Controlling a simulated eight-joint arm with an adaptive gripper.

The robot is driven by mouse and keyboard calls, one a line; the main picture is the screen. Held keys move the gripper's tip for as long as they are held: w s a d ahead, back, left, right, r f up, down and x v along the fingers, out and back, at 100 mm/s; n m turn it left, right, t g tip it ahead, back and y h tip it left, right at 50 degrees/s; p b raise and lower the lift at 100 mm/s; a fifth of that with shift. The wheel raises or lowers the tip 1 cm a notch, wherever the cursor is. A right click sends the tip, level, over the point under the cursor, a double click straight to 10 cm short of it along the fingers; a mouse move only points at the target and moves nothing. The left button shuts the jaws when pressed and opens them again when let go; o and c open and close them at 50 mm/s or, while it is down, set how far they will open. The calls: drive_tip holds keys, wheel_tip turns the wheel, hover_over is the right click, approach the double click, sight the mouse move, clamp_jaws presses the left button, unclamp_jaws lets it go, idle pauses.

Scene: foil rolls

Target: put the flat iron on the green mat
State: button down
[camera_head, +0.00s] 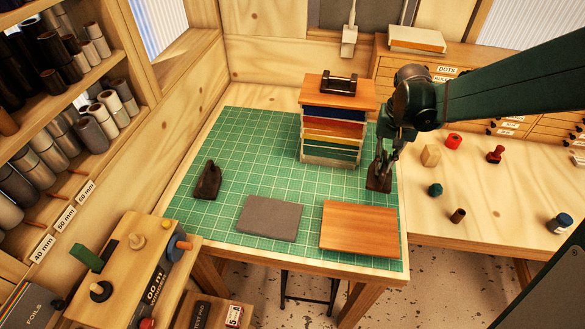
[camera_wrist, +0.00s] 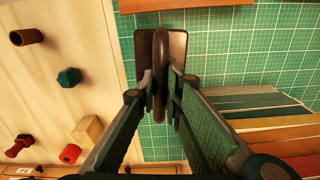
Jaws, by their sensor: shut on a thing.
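My gripper (camera_head: 386,152) is shut on the raised handle of a dark brown flat-based tool (camera_head: 379,183), which I take for the flat iron. In the wrist view my gripper (camera_wrist: 160,82) points down with a finger on each side of the handle, and the rectangular base of the flat iron (camera_wrist: 143,47) shows beneath. The green mat (camera_head: 240,135) is a gridded sheet covering most of the table. The iron is over its right edge area; I cannot tell whether it touches. A similar dark tool (camera_head: 207,180) stands on the mat at the left.
A wooden-topped rack of coloured sheets (camera_head: 332,130) stands left of my gripper, with a black object (camera_head: 338,83) on top. A grey pad (camera_head: 270,218) and a wooden board (camera_head: 359,228) lie on the mat's front. Small items, including a wooden block (camera_head: 431,155), stand right.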

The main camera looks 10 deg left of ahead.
drive_tip(key=s+a+r+p, duration=0.1)
drive_tip(key=s+a, duration=0.1)
drive_tip(key=a, duration=1.2)
drive_tip(key=s+a+r+p, duration=0.1)
drive_tip(key=s+a+r, duration=0.1)
drive_tip(key=a, duration=1.2)
drive_tip(key=w+a+m+p, duration=0.1)
drive_tip(key=w+a+m, duration=0.8)
drive_tip(key=w+a, duration=1)
drive_tip(key=shift+w, duration=1.6)
drive_tip(key=shift+a+f, duration=0.1)
wheel_tip(320, 180, down, 6)
drive_tip(key=shift+p, duration=0.45)
drive_tip(key=shift+f, duration=0.1)
drive_tip(key=shift+f, duration=1.85)
drive_tip(key=shift+f, duration=0.1)
